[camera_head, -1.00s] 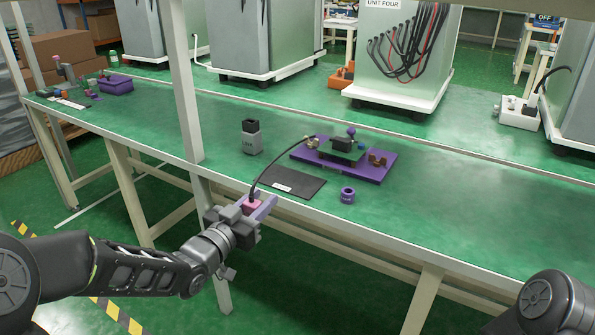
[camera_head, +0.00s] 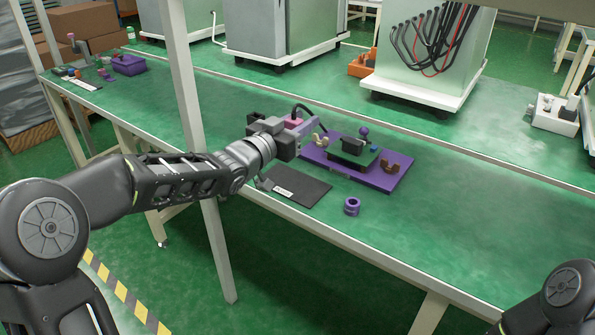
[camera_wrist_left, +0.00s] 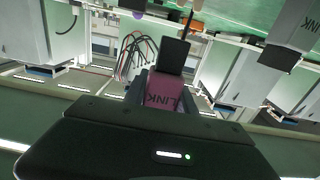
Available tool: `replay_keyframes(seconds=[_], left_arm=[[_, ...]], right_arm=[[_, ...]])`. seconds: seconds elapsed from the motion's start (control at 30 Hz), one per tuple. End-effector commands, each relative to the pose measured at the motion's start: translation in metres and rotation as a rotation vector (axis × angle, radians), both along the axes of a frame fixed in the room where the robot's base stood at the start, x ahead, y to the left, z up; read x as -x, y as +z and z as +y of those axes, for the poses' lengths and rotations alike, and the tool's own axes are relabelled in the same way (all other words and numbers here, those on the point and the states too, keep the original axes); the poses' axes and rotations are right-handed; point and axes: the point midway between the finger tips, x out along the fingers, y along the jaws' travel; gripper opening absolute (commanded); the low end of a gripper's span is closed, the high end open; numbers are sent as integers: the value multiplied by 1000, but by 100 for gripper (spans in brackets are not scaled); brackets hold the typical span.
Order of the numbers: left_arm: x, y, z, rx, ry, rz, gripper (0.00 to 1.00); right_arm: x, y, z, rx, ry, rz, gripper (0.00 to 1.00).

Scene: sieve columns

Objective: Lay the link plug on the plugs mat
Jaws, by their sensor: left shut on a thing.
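The link plug (camera_head: 294,122) is a pink block with a black cable. In the left wrist view the link plug (camera_wrist_left: 167,92) shows the word LINK and a black part at its far end. My left gripper (camera_head: 302,126) is shut on it, raised above the bench by the near-left end of the purple base. The plugs mat seems to be the flat black mat (camera_head: 308,189) with a white label, too small to read. It lies bare at the bench's front edge, below and right of the gripper. My right gripper is out of view.
A purple base (camera_head: 386,182) carries a dark block and small fittings. A purple ring (camera_head: 352,206) stands right of the mat. A grey LINK block (camera_wrist_left: 291,33) is mostly hidden behind my gripper in the head view. A bench post (camera_head: 188,90) rises left of the gripper.

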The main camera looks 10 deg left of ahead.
Motion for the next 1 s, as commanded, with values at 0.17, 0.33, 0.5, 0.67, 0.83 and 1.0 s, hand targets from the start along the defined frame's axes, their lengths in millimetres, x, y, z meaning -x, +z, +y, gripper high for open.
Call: replay_keyframes(seconds=[0.17,0.33,0.5,0.67,0.83,1.0], left_arm=[[0,-33,0,2,1,3,0],[0,-41,0,1,1,-1,0],[0,-40,0,1,1,-1,0],[0,-51,0,1,1,2,0],[0,-79,0,1,0,5,0],[0,-92,0,0,1,1,0]], right_arm=[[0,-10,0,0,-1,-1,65],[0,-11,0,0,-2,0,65],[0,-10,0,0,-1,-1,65],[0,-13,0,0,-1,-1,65],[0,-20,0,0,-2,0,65],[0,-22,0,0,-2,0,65]])
